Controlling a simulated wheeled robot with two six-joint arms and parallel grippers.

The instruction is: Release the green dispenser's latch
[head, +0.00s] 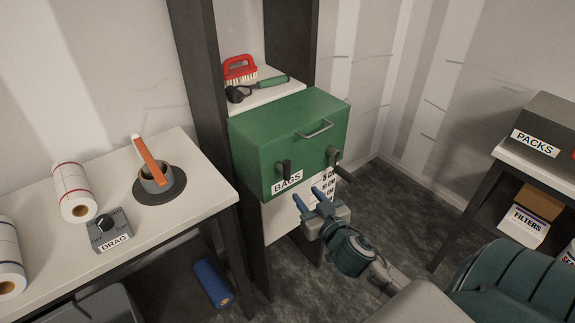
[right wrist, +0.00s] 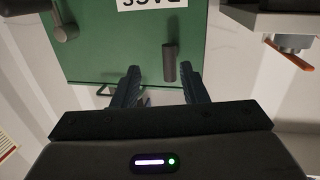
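The green dispenser (head: 262,142) is a box in a dark frame, with a grey bar handle (head: 314,129) and a BAGS label (head: 287,182). Its front carries a short dark upright knob (head: 286,169) at left and a dark lever (head: 338,165) at right. I cannot tell for sure which is the latch. My right gripper (head: 309,197) is open and empty, just in front of and below the front. In the right wrist view the dispenser (right wrist: 120,50) appears upside down, with the knob (right wrist: 170,62) near the gap between the fingertips (right wrist: 160,76). My left gripper is not in view.
A red brush (head: 240,69) and a dark tool with a green handle lie on the shelf above. A table with a PACKS box (head: 540,125) stands right.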

